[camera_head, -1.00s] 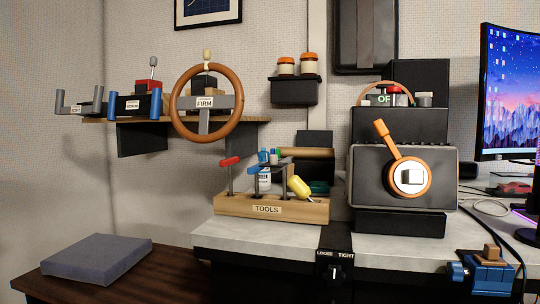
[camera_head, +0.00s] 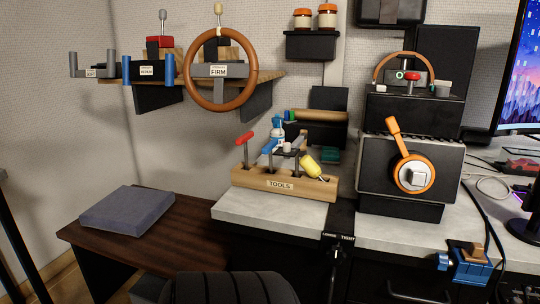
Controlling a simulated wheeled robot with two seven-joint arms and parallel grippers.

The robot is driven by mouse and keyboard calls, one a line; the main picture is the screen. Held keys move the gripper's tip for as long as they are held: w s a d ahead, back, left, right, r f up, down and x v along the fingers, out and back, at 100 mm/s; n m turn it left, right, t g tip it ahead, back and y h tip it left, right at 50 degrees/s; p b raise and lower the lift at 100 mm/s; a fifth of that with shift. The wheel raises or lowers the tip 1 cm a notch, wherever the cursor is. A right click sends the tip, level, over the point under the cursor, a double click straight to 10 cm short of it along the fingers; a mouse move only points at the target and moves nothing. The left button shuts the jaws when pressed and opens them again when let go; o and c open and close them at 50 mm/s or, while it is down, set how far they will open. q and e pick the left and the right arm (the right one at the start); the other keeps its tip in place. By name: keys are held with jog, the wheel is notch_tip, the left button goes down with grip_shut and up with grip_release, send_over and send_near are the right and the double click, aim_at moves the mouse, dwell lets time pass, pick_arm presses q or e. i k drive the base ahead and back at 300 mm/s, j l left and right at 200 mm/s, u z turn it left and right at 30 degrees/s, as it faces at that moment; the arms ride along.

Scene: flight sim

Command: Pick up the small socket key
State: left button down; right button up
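A wooden rack labelled TOOLS (camera_head: 242,179) stands on the light worktop and holds several upright tools. A blue-handled tool (camera_head: 268,145) and a dark T-shaped tool (camera_head: 288,153) stand in the middle, partly overlapping a blue and white bottle behind. A yellow-handled tool (camera_head: 310,165) leans at the right end. I cannot tell which of these is the small socket key. Neither of my grippers is in view.
A grey worktop (camera_head: 255,214) carries the rack and a black box with an orange crank (camera_head: 396,140). A brown table (camera_head: 190,222) with a grey pad (camera_head: 128,208) is at left. A steering wheel (camera_head: 187,68) hangs above. A blue vise (camera_head: 470,266) is at right.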

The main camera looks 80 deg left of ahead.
aim_at(268, 148)
jog(key=l+u, duration=0.1)
jog(key=u, duration=1.5)
